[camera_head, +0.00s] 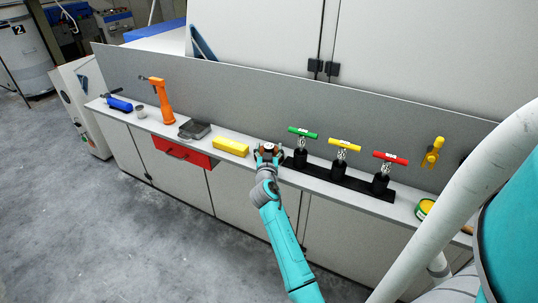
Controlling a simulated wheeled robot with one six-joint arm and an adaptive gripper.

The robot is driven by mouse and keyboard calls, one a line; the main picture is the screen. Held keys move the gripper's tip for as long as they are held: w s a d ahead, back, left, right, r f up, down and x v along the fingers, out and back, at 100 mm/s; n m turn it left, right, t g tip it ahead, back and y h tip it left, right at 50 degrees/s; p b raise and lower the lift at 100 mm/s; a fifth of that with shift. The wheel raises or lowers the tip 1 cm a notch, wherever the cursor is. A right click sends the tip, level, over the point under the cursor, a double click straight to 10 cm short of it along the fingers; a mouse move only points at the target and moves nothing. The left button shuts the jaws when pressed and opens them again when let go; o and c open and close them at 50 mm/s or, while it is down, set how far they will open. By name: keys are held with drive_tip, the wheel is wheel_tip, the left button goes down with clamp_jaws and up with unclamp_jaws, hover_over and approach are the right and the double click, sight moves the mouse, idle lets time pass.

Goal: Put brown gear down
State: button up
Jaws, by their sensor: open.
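My gripper (269,151) is at the end of the teal and grey arm, over the narrow grey bench top between a yellow block (230,147) and a row of T-handled tools. It is open. A small dark and reddish patch shows at the fingers, but it is too small to tell whether it is the brown gear or part of the gripper. I cannot make out a brown gear clearly anywhere else in view.
Green (303,132), yellow (345,145) and red (390,158) T-handles stand in a black rack right of my gripper. Left are a grey tray (195,129), an orange tool (162,100) and a blue cylinder (119,104). A grey back panel rises behind the bench.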

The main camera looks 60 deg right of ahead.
sight(268, 147)
drive_tip(key=shift+w+d, duration=0.4)
drive_tip(key=shift+d, duration=0.2)
clamp_jaws()
drive_tip(key=shift+r, duration=0.1)
drive_tip(key=shift+a+r, duration=0.35)
drive_tip(key=shift+a, duration=0.05)
wheel_tip(268, 147, up, 6)
drive_tip(key=shift+r, duration=0.2)
drive_tip(key=s+a, duration=0.1)
drive_tip(key=a, duration=1.8)
drive_tip(key=shift+s, duration=0.3)
